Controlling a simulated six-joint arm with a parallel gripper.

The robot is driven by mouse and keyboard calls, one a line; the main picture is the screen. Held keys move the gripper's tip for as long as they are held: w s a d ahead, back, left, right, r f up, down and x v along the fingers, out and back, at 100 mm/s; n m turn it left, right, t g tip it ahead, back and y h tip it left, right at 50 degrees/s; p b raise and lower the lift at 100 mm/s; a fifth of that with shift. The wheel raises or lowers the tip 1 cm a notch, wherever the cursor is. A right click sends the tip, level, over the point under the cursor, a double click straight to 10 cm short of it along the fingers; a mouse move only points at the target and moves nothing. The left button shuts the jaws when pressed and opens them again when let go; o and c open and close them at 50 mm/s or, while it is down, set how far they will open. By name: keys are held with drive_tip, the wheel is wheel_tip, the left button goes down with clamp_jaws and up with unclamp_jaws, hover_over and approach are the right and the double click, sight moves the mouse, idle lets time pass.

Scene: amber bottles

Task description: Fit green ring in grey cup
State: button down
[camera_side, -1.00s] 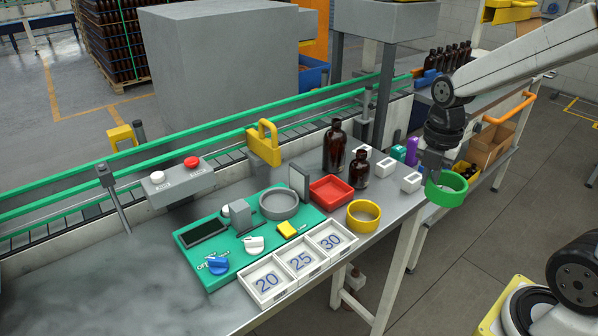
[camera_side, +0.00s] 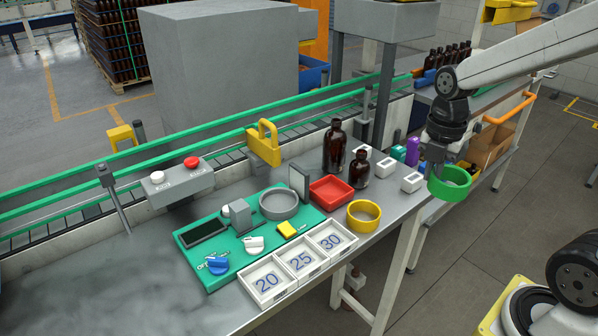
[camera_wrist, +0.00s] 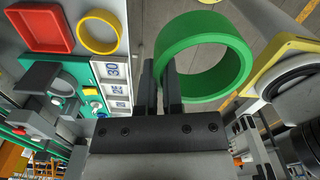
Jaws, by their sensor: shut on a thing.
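The green ring (camera_side: 450,184) is held in the air beyond the right end of the table. My gripper (camera_side: 437,168) is shut on its wall, with the ring's opening facing up. In the wrist view the green ring (camera_wrist: 203,58) sticks out to the right of my gripper's fingers (camera_wrist: 161,85), which pinch one side of its wall. The grey cup (camera_side: 279,205) is a round, open, shallow cup on the green board (camera_side: 250,237), well to the left of my gripper. It looks empty. In the wrist view the grey cup (camera_wrist: 62,82) is at the left, partly cut by other parts.
A yellow ring (camera_side: 363,216), a red tray (camera_side: 331,190) and two brown bottles (camera_side: 334,147) stand between my gripper and the cup. A grey upright plate (camera_side: 300,182) stands beside the cup. White numbered trays (camera_side: 300,262) line the front. The table's left front is clear.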

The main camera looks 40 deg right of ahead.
wheel_tip(320, 180, up, 4)
drive_tip(key=shift+w+f, duration=0.1)
drive_tip(key=w+a+r+n, duration=0.1)
drive_tip(key=w+a+r, duration=0.15)
drive_tip(key=w, duration=0.55)
drive_tip(key=n, duration=0.4)
hover_over(265, 203)
wheel_tip(265, 203, down, 10)
drive_tip(key=shift+s+a+f, duration=0.1)
drive_tip(key=shift+f, duration=2.4)
drive_tip(key=shift+f, duration=0.75)
idle(1.0)
drive_tip(key=shift+c, duration=1.5)
unclamp_jaws()
